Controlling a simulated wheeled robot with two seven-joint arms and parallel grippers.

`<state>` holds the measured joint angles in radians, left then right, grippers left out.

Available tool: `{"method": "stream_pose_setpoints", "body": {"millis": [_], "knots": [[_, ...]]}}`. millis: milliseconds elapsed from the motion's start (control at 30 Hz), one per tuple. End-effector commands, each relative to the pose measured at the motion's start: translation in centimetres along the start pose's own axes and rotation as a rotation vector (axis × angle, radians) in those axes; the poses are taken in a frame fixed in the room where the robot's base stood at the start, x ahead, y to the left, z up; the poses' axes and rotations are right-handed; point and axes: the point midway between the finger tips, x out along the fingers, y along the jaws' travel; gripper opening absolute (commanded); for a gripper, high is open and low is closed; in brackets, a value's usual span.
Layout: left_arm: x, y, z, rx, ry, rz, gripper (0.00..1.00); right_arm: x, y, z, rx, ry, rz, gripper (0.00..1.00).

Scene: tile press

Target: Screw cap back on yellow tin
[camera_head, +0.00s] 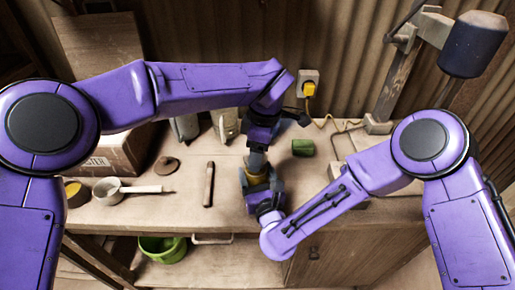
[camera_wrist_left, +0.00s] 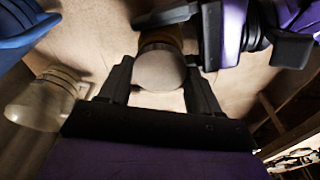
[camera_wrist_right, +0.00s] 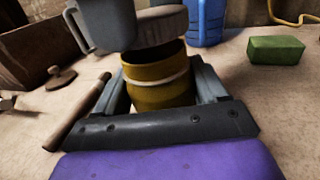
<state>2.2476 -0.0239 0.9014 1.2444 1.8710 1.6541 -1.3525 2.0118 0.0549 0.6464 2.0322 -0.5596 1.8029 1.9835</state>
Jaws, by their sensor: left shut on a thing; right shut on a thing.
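The yellow tin (camera_wrist_right: 158,92) stands upright on the bench with a pale band round it. In the right wrist view, its dark open top shows. My right gripper (camera_wrist_right: 160,100) is shut around the tin's sides; the tin also shows in the head view (camera_head: 257,180). The greyish-brown round cap (camera_wrist_right: 160,24) is above the tin, with a gap between them in the right wrist view. My left gripper (camera_wrist_left: 158,82) is shut on the cap, which shows round and pale in the left wrist view (camera_wrist_left: 158,70).
A green block (camera_head: 303,147) lies right of the tin. A brown stick (camera_head: 208,185), a small lid (camera_head: 167,165) and a long-handled pot (camera_head: 110,189) lie left. A blue container (camera_wrist_right: 206,22) stands behind the tin. A green bucket (camera_head: 160,249) sits on the lower shelf.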

Motion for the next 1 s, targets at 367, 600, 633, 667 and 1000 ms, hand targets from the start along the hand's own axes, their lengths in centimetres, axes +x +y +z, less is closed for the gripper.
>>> {"method": "stream_pose_setpoints", "body": {"millis": [367,600,633,667,1000], "knots": [[0.8,0.0,0.1,0.000,0.000,0.002,0.36,0.0,0.0,0.0,0.000,0.000,0.000,0.17],[0.8,0.0,0.1,0.000,0.000,0.002,0.36,0.0,0.0,0.0,0.000,0.000,0.000,0.17],[0.8,0.0,0.1,0.000,0.000,0.001,0.36,0.0,0.0,0.0,0.000,0.000,0.000,0.17],[0.8,0.0,0.1,0.000,0.000,0.001,0.36,0.0,0.0,0.0,0.000,0.000,0.000,0.17],[1.5,0.0,0.2,-0.001,0.000,0.001,0.36,0.0,0.0,0.0,0.000,0.000,0.000,0.17]]}}
